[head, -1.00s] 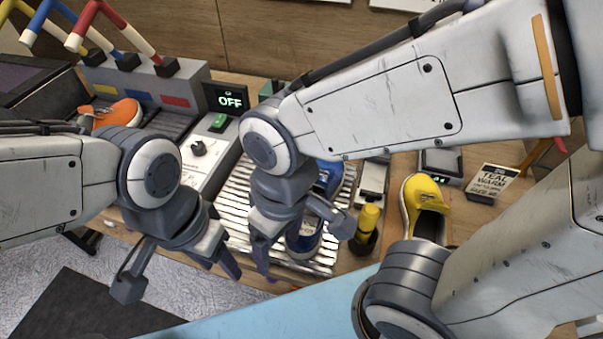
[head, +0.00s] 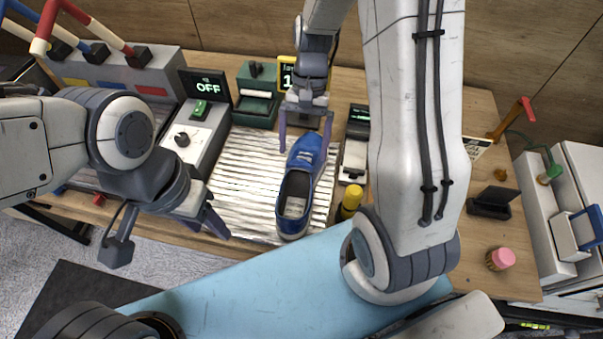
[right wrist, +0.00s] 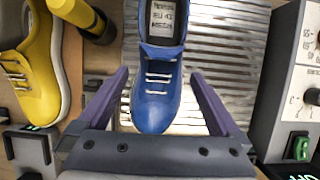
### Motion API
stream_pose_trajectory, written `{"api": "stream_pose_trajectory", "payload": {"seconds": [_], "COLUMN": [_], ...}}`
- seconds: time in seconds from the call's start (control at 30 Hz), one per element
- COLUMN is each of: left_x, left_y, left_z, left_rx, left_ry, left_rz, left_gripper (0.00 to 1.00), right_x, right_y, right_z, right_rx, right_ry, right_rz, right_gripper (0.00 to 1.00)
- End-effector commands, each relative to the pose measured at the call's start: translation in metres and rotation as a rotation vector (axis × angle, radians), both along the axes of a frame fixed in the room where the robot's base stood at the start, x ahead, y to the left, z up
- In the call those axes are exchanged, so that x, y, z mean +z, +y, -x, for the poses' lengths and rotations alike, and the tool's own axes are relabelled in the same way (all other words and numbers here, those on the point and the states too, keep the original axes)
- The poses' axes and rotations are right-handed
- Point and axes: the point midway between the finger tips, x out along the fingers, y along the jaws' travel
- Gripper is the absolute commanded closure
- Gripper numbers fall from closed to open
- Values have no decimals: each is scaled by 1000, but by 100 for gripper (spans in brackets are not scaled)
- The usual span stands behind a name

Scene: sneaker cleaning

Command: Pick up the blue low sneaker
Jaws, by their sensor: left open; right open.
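The blue low sneaker (head: 297,190) lies on the ribbed metal tray (head: 240,170), its toe pointing away from me and its opening facing up. My right gripper (head: 306,140) is open over the toe end. In the right wrist view the sneaker (right wrist: 156,95) shows between the two spread fingers of my right gripper (right wrist: 160,95), with gaps on both sides. My left gripper (head: 170,240) is open and empty, left of the tray's near edge.
An OFF display (head: 207,84) and a control box (head: 195,135) stand left of the tray. A pink-topped jar (head: 501,258) stands at right.

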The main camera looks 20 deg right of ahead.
Motion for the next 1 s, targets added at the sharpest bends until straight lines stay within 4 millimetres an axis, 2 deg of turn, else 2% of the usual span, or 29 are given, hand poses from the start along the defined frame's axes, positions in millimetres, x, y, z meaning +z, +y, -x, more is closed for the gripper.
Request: {"api": "stream_pose_trajectory", "payload": {"seconds": [0.23,0.5,0.8,0.97,1.0], "left_x": [3,8,8,8,8], "left_y": [0,0,0,0,0], "left_z": [0,0,0,0,0], "left_rx": [0,0,0,0,0], "left_ry": [0,0,0,0,0], "left_rz": [0,0,0,0,0], "left_gripper": [50,50,50,50,50], "right_x": [-19,-54,-59,-59,-59], "right_y": [5,14,15,15,15], "right_z": [9,21,22,22,22], "right_rx": [-1,2,1,1,1], "right_ry": [4,2,-1,-2,-2], "right_rz": [-1,0,0,1,1], "right_gripper": [0,0,0,61,76]}}
